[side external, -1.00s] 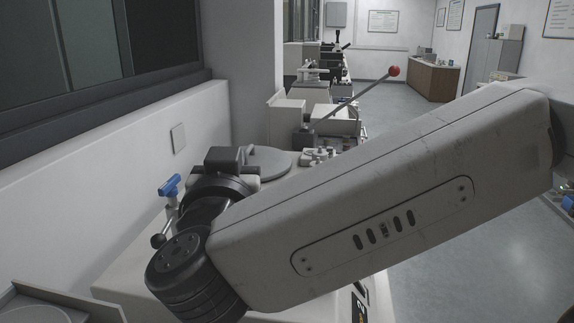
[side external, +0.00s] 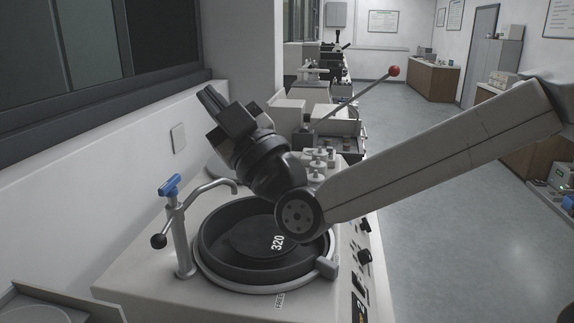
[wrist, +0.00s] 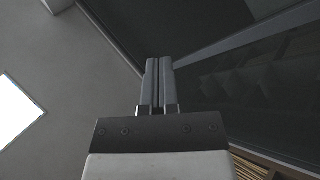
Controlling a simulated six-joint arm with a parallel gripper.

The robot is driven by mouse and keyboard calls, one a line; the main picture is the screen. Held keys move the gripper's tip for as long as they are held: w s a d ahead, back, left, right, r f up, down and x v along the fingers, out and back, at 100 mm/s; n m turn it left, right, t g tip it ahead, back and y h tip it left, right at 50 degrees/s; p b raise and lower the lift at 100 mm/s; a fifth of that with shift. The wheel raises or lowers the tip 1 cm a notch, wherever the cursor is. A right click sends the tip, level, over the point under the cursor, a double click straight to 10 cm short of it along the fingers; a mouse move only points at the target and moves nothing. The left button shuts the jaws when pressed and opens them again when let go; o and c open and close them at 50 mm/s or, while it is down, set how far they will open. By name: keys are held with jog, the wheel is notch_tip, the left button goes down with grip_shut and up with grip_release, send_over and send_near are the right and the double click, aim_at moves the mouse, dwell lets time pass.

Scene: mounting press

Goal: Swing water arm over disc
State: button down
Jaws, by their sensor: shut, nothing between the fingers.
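The water arm (side external: 183,225) is a grey post with a blue handle (side external: 170,185) on top and a black ball knob (side external: 158,241) low on its left. Its curved spout (side external: 215,186) reaches right, with its tip by the far-left rim of the bowl, not over the disc's middle. The dark disc (side external: 255,255), marked 320, lies inside the round bowl; my arm hides part of its right side. My gripper (side external: 208,93) is raised above and behind the bowl, pointing up and left, away from the water arm. In the wrist view its fingers (wrist: 159,68) are together and empty.
A long lever with a red ball (side external: 394,71) rises behind the machine. Several round pieces (side external: 318,158) stand on the machine behind my wrist. The white wall (side external: 120,165) runs along the left. Black knobs (side external: 364,256) sit on the machine's right side.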

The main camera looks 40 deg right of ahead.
aim_at(166, 241)
jog(key=s+d+f+n+g+y, duration=0.2)
jog(key=s+f+n+g+y, duration=0.1)
jog(key=f+n+g, duration=0.4)
jog(key=s+d+f+n+g+y, duration=0.3)
jog(key=f+n+g, duration=0.4)
jog(key=n, duration=0.5)
notch_tip(166, 241, down, 3)
jog(key=shift+r+y, duration=0.2)
jog(key=shift+y, duration=0.4)
jog(key=shift+a+g, duration=0.15)
jog(key=shift+g, duration=0.15)
jog(key=shift+x, duration=6.75)
jog(key=shift+w+a+r, duration=0.1)
jog(key=shift+w, duration=0.05)
